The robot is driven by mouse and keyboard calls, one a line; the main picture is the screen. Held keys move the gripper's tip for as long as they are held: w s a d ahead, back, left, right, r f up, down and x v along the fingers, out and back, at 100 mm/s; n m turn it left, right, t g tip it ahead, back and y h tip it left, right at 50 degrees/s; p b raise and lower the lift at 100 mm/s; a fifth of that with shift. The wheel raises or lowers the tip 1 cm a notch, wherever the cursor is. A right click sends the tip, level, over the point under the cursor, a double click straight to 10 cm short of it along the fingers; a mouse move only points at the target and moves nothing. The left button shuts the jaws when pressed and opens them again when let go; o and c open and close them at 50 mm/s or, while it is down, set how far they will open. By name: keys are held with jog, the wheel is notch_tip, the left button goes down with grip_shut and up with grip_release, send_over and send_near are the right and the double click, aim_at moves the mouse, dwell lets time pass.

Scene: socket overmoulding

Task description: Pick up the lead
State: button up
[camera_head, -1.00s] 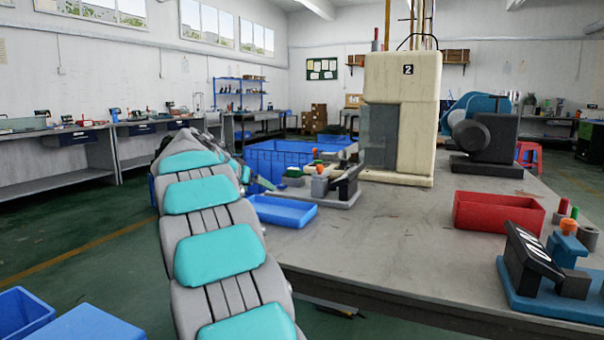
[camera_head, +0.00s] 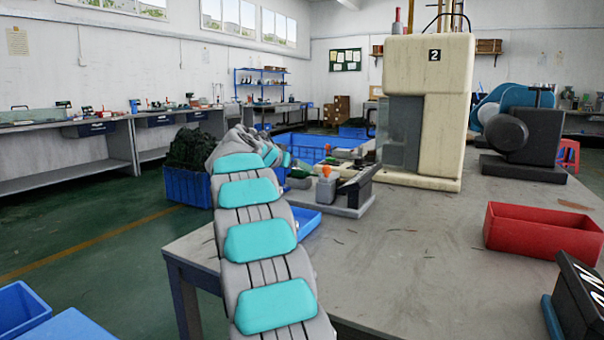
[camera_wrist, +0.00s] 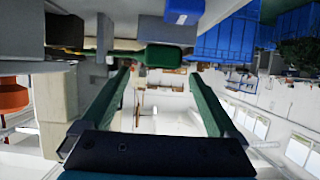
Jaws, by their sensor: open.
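A tangled dark pile that looks like leads (camera_head: 192,148) fills a blue crate (camera_head: 187,187) left of my arm in the head view. It also shows at the upper right of the wrist view (camera_wrist: 302,52). A single lead cannot be made out for certain. My gripper (camera_wrist: 161,72) is open, with two green fingers apart and nothing held between them. A dark green block (camera_wrist: 163,56) appears near the fingertips in the upside-down wrist view; I cannot tell whether it belongs to a lead.
The grey table (camera_head: 400,270) carries a small fixture (camera_head: 345,190), a blue tray (camera_head: 307,220), a cream machine (camera_head: 428,110) and a red bin (camera_head: 540,232). A black-fronted fixture (camera_head: 580,295) stands at the right edge. The table's middle is clear.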

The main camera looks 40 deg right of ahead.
aim_at(299, 169)
jog(key=p+x, duration=0.1)
jog(key=x, duration=0.3)
jog(key=shift+w+d+f, duration=0.1)
jog(key=shift+w+f, duration=0.05)
jog(key=shift+f, duration=0.15)
jog(key=shift+r, duration=0.1)
grip_shut()
dwell(0.4)
